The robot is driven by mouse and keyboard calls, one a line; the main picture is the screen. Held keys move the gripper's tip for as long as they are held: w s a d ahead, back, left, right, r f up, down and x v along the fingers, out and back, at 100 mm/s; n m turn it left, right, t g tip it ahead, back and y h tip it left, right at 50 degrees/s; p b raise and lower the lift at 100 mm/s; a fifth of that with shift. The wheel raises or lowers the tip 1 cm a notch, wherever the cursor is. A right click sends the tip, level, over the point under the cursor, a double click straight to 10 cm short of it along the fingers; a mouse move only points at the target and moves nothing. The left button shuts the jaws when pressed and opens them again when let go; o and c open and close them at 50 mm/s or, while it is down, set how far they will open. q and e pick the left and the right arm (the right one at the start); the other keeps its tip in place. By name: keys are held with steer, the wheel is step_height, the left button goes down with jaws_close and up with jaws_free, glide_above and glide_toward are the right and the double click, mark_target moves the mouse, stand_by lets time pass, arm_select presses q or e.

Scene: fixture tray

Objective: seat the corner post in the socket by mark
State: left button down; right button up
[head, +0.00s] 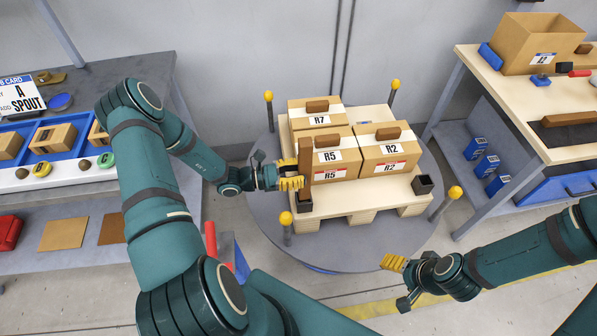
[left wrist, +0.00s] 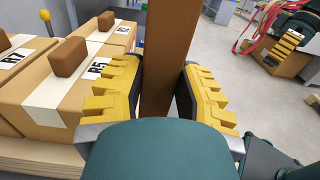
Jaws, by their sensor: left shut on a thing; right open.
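The corner post (head: 305,160) is a brown upright bar at the front left of the pallet (head: 353,197). My left gripper (head: 292,178) is shut on it. In the left wrist view the post (left wrist: 165,55) stands between the yellow fingers. A dark socket (head: 304,205) shows at the pallet's front left corner, below the post. I cannot tell whether the post's lower end is inside it. Another dark socket (head: 422,185) stands empty-looking at the right corner. No mark is readable on either. My right gripper (head: 396,274) is open and empty, in front of the pallet.
Cartons R5 (head: 328,145), R2 (head: 387,152) and R7 (head: 313,110), with brown blocks on top, stand close to the post. Yellow-topped posts (head: 455,193) ring the round grey platform (head: 385,250). Benches stand left and right. Floor near my right gripper is clear.

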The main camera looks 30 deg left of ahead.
arm_select(q)
step_height(320, 180, down, 7)
steer(key=b, duration=0.5)
stand_by(3.0)
steer(key=c, duration=0.6)
jaws_free()
steer(key=shift+c, duration=0.2)
steer(key=v, duration=1.2)
